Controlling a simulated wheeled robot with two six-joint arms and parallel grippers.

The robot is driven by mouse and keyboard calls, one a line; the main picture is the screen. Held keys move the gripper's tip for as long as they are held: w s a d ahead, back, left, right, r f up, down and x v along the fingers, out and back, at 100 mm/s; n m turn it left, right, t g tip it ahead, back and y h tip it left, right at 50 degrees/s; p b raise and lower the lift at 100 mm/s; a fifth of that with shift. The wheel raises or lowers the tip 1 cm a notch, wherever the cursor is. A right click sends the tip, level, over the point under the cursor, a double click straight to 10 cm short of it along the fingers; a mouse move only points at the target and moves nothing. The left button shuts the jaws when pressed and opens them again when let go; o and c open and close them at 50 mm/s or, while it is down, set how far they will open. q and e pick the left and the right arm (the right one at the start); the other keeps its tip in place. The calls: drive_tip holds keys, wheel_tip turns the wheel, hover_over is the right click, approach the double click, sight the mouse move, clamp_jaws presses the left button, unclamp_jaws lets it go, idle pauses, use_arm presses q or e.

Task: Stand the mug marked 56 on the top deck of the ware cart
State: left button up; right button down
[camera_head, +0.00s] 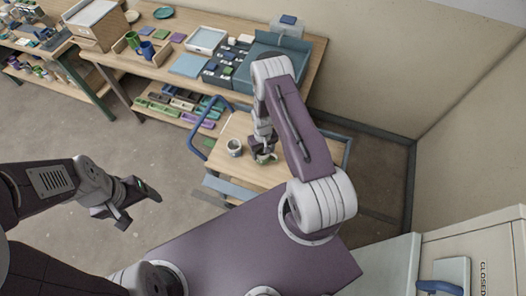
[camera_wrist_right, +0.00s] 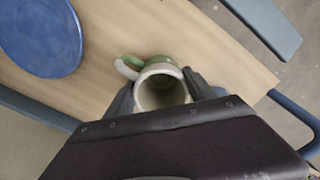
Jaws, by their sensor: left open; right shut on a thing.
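A mug with a green and white body, pale rim and white handle (camera_wrist_right: 161,88) is between the fingers of my right gripper (camera_head: 264,152). The same mug (camera_head: 266,159) shows small in the head view, over the wooden top deck of the ware cart (camera_head: 222,169). It looks upright; I cannot tell whether its base touches the deck. No number is legible on it. My left gripper (camera_head: 139,202) is open and empty, over the floor left of the cart.
A blue round plate (camera_wrist_right: 40,34) lies on the deck in the right wrist view. The cart has a blue handle (camera_head: 192,140). Behind it, a workbench (camera_head: 160,72) carries trays, tiles and cups. A cabinet (camera_head: 470,255) stands front right.

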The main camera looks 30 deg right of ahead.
drive_tip(key=shift+f, duration=0.1)
drive_tip(key=shift+f+b, duration=0.1)
drive_tip(key=shift+b, duration=0.2)
drive_tip(key=shift+c, duration=1.6)
unclamp_jaws()
